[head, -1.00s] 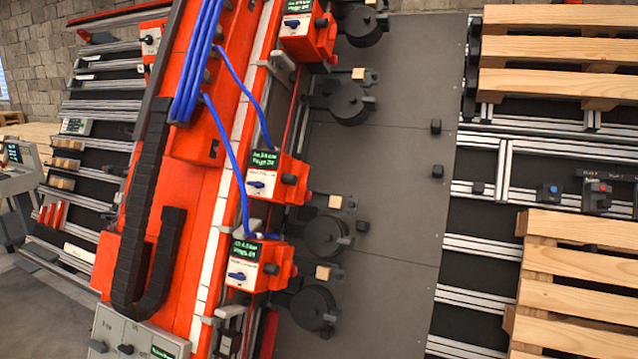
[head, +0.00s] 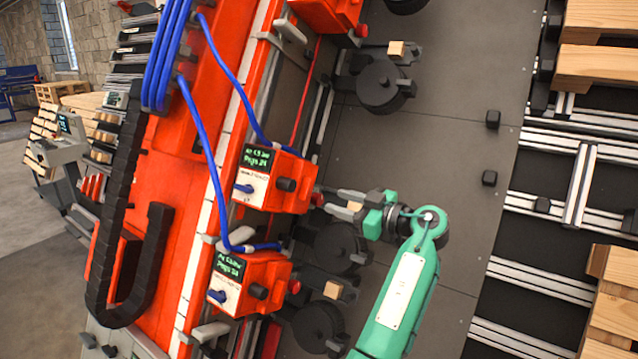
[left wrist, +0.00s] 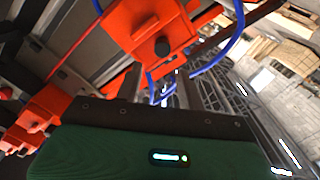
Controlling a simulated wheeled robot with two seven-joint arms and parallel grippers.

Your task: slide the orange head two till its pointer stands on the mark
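Two orange heads with green-lit displays sit on the orange beam: an upper one (head: 275,180) and a lower one (head: 250,283). I cannot read which is head two. Each has a black knob, a blue lever and a blue hose. My left gripper (head: 326,201) is just right of the upper head, its fingers apart and pointing at the head's right side, near a small red knob. I cannot tell whether they touch it. In the left wrist view the spread fingers (left wrist: 160,88) lie below an orange head (left wrist: 148,28). Pointer and mark cannot be made out. My right gripper is out of view.
Another orange head (head: 327,12) is higher on the beam. Black round discs (head: 381,92) hang beside the heads over a dark grey plate (head: 450,130). A black cable chain (head: 115,200) runs along the beam's left. Wooden pallets (head: 600,65) stand on rails at right.

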